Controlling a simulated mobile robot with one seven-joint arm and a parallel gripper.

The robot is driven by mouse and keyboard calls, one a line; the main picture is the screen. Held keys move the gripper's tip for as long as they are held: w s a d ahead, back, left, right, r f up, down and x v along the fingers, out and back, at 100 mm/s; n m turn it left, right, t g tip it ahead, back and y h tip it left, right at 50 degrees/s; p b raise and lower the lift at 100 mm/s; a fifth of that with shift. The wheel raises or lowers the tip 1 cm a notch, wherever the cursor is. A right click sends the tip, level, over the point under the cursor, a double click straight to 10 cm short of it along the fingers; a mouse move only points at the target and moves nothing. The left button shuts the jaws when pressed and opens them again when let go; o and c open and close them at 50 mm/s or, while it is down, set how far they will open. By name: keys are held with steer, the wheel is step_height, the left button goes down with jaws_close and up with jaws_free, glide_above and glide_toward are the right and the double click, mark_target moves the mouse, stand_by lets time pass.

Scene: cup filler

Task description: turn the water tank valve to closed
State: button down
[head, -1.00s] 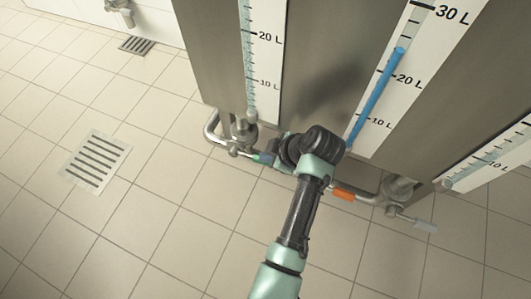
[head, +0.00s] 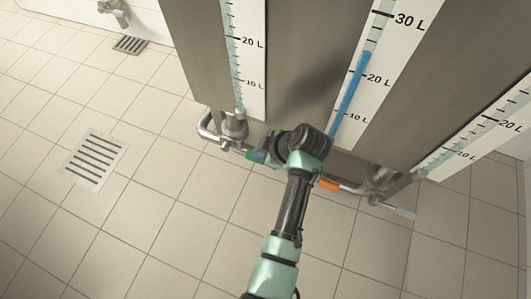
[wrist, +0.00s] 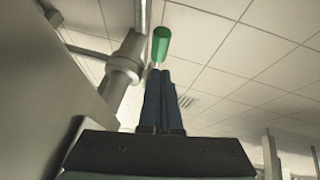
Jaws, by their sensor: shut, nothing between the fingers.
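Grey metal tanks (head: 300,60) carry level gauges; the middle gauge has a blue column (head: 350,95) reaching above 20 L. At the left tank outlet is a metal valve (head: 235,127) with a green handle (head: 256,155). The wrist view also shows the green handle (wrist: 161,44) just beyond my fingertips, and a metal pipe fitting (wrist: 124,66) to their left. My gripper (wrist: 158,75) is shut and empty, close to the green handle; I cannot tell if it touches. In the head view my wrist largely hides it.
An orange handle (head: 330,184) sits on the pipe right of my arm. Another valve (head: 379,180) with a grey handle (head: 404,212) is further right. The tiled floor (head: 150,210) is clear, with drain grates (head: 92,160) set into it at left.

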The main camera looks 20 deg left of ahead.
steer(key=d+f+p+v, duration=0.1)
steer(key=p+v, duration=0.4)
steer(key=v, duration=0.5)
steer(key=shift+d, duration=0.45)
steer(key=shift+s, duration=0.15)
